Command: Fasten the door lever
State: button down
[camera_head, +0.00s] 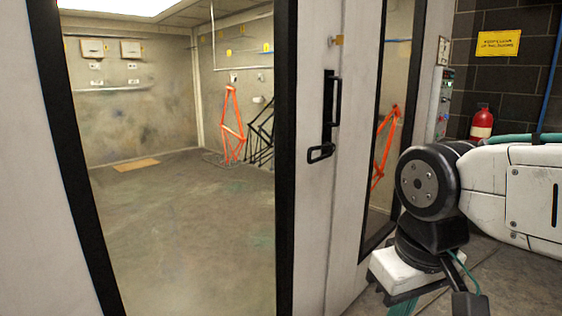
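The booth door (307,220) is a white panel with a large black-framed window. The black door lever (321,152) sits on its right part, at the foot of a tall black pull handle (331,100). The lever lies roughly level and points left. The door looks flush with the neighbouring panel, but I cannot tell whether it is latched. My gripper (432,296) is at the lower right, below and to the right of the lever and well apart from it. It points down, and its fingertips are cut off by the bottom edge. I see nothing held.
A second narrow window (385,150) is right of the handle. A control panel (444,100), a red extinguisher (482,124) and a yellow sign (499,43) are farther back. Through the glass, an orange frame (232,125) hangs inside. Open floor (520,285) shows at the lower right.

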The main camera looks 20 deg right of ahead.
aim_at(329, 148)
jog(key=z, duration=0.2)
jog(key=i, duration=0.85)
jog(key=u, duration=0.45)
